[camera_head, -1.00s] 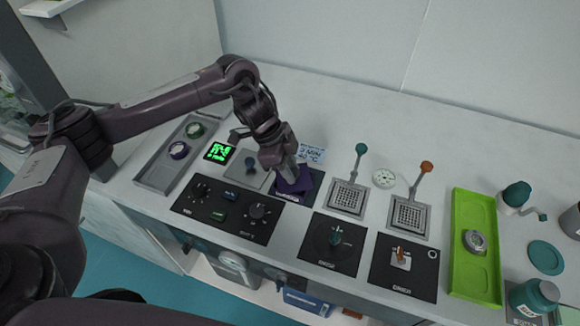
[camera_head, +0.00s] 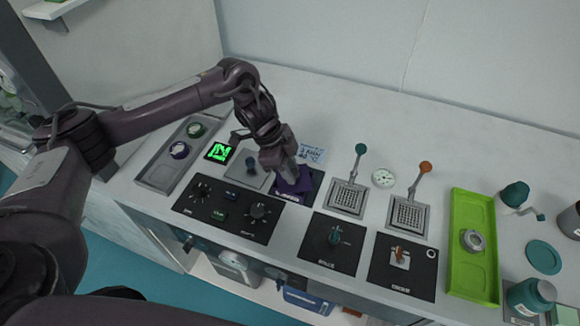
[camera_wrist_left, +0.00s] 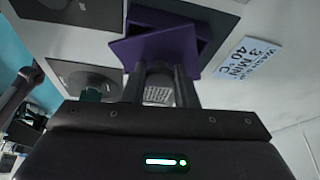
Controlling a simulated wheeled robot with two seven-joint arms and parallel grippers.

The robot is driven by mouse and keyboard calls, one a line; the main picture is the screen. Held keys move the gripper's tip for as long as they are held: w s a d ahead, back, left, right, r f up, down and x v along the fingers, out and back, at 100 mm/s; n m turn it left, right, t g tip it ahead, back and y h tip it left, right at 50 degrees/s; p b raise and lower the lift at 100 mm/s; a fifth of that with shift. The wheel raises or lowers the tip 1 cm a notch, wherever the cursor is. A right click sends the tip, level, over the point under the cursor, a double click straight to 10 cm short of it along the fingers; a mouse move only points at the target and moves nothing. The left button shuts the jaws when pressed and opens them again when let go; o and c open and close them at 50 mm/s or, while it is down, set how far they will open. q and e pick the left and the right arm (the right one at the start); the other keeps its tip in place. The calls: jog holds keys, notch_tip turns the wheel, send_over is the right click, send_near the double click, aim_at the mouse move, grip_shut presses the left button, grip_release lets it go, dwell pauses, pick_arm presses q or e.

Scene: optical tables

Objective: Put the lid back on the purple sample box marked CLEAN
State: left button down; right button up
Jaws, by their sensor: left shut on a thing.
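My left gripper (camera_head: 288,172) is shut on a purple lid (camera_wrist_left: 155,48), held tilted at the purple sample box. In the left wrist view the lid is a flat purple plate in front of the fingers (camera_wrist_left: 162,85). The purple box (camera_wrist_left: 200,24) shows behind it, with a dark inside partly in view. In the head view the box (camera_head: 287,197) sits on a dark plate, largely covered by the lid and gripper. I cannot read the CLEAN mark or tell whether the lid touches the rim. My right gripper is not in view.
A control panel with knobs (camera_head: 228,210) lies just in front. A small sign (camera_head: 312,152) stands behind. A lever press (camera_head: 347,196) is to the right, and a green tray (camera_head: 460,285) is farther right. A grey tray with round pieces (camera_head: 158,176) is left.

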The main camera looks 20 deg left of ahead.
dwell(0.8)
pick_arm(q)
jog(key=c, duration=0.6)
grip_release()
jog(key=shift+r+p, duration=0.1)
jog(key=shift+p, duration=0.2)
jog(key=shift+r+p, duration=3.3)
jog(key=shift+r, duration=0.15)
grip_shut()
